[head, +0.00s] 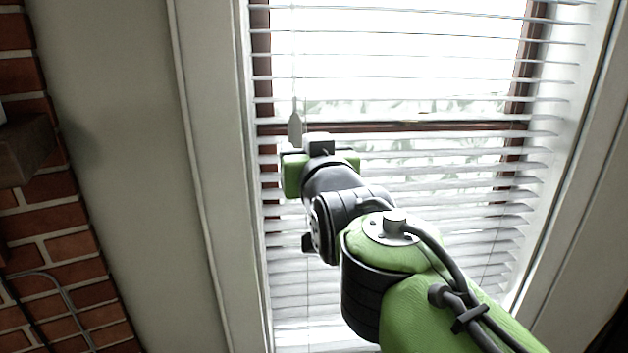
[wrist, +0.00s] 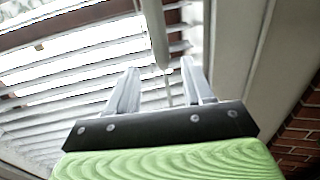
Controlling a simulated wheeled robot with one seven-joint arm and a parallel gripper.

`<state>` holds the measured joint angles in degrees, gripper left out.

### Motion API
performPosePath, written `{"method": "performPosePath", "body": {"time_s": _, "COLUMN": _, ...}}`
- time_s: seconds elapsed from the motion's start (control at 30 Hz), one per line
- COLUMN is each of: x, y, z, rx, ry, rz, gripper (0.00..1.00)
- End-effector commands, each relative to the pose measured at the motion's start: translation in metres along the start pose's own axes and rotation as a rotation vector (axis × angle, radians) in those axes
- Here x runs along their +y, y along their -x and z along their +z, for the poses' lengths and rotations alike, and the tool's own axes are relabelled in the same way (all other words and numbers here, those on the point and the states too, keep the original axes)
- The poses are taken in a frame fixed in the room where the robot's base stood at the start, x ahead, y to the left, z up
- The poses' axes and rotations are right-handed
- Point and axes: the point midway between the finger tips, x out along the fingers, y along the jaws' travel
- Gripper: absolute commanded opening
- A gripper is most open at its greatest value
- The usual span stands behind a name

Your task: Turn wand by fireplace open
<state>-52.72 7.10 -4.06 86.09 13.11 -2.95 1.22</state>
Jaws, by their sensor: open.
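The wand by the fireplace is a thin pale rod with a thicker grey-white handle (head: 295,127), hanging in front of the blinds at the window's left side. In the wrist view the handle (wrist: 154,35) runs down from the top edge, and its thin part continues between the two fingers. My gripper (wrist: 160,66) is open, with one finger on each side of the wand in this view. I cannot tell how deep the wand sits between them, and I see no clear contact. In the head view the fingers are hidden behind the hand.
White horizontal blinds (head: 420,185) with open slats cover the window close behind my gripper. A pale window frame (head: 215,180) and wall stand to the left. The brick fireplace (head: 65,225) is at the far left, with a dark mantel end (head: 25,150).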

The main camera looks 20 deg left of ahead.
Motion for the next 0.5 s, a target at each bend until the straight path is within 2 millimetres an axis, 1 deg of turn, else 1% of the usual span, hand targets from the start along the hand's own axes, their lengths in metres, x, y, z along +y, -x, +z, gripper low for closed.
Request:
{"method": "performPosePath", "body": {"time_s": 0.03, "x": 0.000, "y": 0.015, "z": 0.004, "rx": 0.003, "ry": -0.001, "rz": -0.002, "gripper": 0.51}}
{"method": "performPosePath", "body": {"time_s": 0.1, "x": 0.000, "y": 0.033, "z": 0.003, "rx": 0.004, "ry": -0.002, "rz": -0.002, "gripper": 0.51}}
{"method": "performPosePath", "body": {"time_s": 0.2, "x": 0.000, "y": 0.052, "z": 0.002, "rx": 0.003, "ry": -0.001, "rz": -0.001, "gripper": 0.51}}
{"method": "performPosePath", "body": {"time_s": 0.33, "x": 0.000, "y": 0.064, "z": 0.001, "rx": 0.001, "ry": 0.000, "rz": 0.000, "gripper": 0.51}}
{"method": "performPosePath", "body": {"time_s": 0.5, "x": 0.000, "y": 0.066, "z": 0.000, "rx": 0.000, "ry": 0.000, "rz": 0.000, "gripper": 0.51}}
